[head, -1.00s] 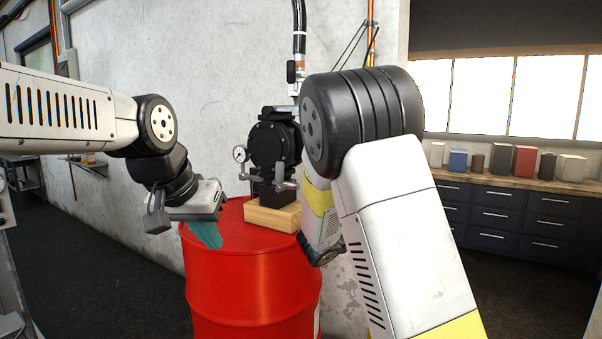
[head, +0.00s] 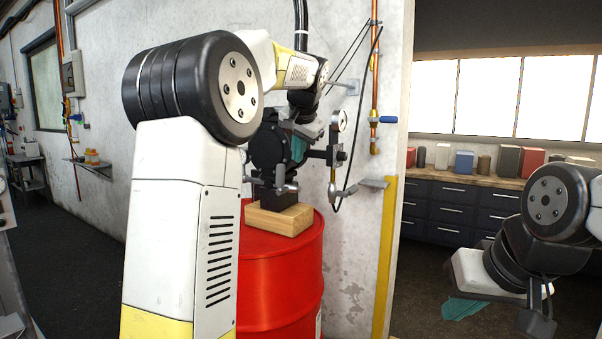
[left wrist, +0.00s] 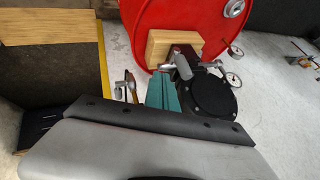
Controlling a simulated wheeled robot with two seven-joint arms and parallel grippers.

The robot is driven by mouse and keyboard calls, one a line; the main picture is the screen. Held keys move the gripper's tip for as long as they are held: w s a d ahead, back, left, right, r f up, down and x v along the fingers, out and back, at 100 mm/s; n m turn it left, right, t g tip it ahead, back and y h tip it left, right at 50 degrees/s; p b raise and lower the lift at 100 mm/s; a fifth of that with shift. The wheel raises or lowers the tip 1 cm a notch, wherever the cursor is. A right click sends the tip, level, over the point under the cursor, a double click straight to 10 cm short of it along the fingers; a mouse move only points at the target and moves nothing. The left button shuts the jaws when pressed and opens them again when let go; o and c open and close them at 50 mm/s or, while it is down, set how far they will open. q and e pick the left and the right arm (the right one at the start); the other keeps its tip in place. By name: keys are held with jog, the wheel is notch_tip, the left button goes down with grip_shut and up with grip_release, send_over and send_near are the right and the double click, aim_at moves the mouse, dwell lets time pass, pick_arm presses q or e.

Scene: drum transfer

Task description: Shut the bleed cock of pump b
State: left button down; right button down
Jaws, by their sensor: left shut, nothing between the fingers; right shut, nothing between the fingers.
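A black pump (head: 268,150) stands on a wooden block (head: 280,220) on a red drum (head: 285,265). It also shows in the left wrist view (left wrist: 212,97). A small grey cock-like fitting (head: 281,180) sits low at the pump's front; I cannot tell its setting. No label marks this as pump b. My left gripper (head: 297,145) is shut and empty, overlapping the pump's upper right; contact is unclear. In the left wrist view its teal fingers (left wrist: 162,94) point towards the block, near a grey fitting (left wrist: 181,61). My right gripper (head: 463,309) is shut and empty at lower right, away from the pump.
A gauge (head: 338,121) and metal fittings (head: 346,190) stand right of the pump. A copper pipe with a blue handle (head: 388,119) runs up the wall. Drawer cabinets (head: 465,205) stand at the back right. Open floor lies at left.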

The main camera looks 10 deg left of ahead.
aim_at(280, 179)
pick_arm(q)
jog(key=w+a+f, duration=0.5)
jog(key=w+f, duration=0.2)
jog(key=w, duration=0.1)
jog(key=shift+a+f, duration=0.15)
jog(key=shift+f, duration=0.1)
jog(key=shift+w, duration=0.1)
